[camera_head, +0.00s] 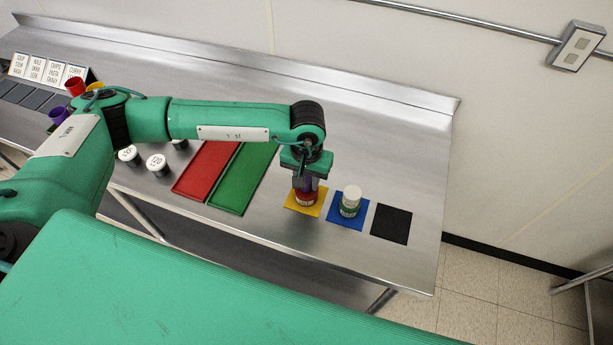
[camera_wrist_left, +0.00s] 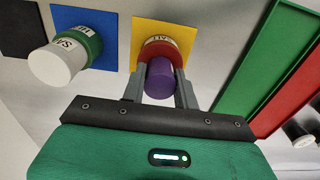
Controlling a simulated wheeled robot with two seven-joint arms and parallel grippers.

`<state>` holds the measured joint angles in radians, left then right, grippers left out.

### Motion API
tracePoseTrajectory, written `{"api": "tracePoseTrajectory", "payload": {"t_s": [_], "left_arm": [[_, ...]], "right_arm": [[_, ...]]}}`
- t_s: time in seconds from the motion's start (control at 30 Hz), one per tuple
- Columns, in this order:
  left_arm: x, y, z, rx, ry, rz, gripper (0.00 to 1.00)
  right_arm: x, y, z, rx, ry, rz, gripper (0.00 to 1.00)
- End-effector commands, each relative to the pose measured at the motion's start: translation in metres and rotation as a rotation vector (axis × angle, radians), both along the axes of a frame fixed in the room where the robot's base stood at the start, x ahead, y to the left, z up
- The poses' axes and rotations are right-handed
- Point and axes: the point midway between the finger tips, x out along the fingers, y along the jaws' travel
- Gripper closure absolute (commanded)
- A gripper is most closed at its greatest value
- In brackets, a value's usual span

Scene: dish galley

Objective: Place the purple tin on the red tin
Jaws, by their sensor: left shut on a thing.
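The purple tin (camera_head: 307,184) is between the fingers of my left gripper (camera_head: 306,187), which is shut on it. It also shows in the wrist view as the purple tin (camera_wrist_left: 159,80). The red tin (camera_head: 306,199) stands on the yellow mat (camera_head: 291,202), directly below the purple tin. In the wrist view the red tin (camera_wrist_left: 161,47) with its white label lies right beyond the purple tin, lined up with it. They look in contact, but a small gap cannot be ruled out. My right gripper is not in view.
Right of it, a white tin (camera_head: 352,193) sits on a green tin (camera_head: 348,210) on a blue mat (camera_head: 335,217). A black mat (camera_head: 391,224) is bare. Red (camera_head: 205,170) and green (camera_head: 240,180) trays lie left. White-topped jars (camera_head: 157,162) stand further left.

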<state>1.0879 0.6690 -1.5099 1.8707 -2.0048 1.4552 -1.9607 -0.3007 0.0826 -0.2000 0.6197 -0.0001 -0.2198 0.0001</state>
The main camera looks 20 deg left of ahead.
Motion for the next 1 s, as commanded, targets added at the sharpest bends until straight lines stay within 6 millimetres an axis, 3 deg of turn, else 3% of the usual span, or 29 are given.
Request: {"api": "tracePoseTrajectory", "payload": {"t_s": [0.17,0.2,0.3,0.7,0.73,1.0], "left_arm": [[0.0,0.0,-0.004,0.0,0.0,0.0,0.93],[0.0,0.0,-0.002,0.0,0.0,0.0,0.64],[0.0,0.0,-0.002,0.0,0.0,0.0,0.48],[0.0,0.0,0.004,0.0,0.0,0.001,0.48],[0.001,0.0,0.004,-0.001,-0.002,0.0,0.48],[0.002,0.0,0.06,-0.001,-0.007,-0.001,0.48]], "right_arm": [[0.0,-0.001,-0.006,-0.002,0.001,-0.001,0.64],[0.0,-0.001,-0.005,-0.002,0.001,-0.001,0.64],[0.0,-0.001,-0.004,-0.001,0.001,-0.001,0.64],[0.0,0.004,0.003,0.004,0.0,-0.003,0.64],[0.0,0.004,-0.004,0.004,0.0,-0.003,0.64],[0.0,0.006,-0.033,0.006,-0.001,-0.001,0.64]]}}
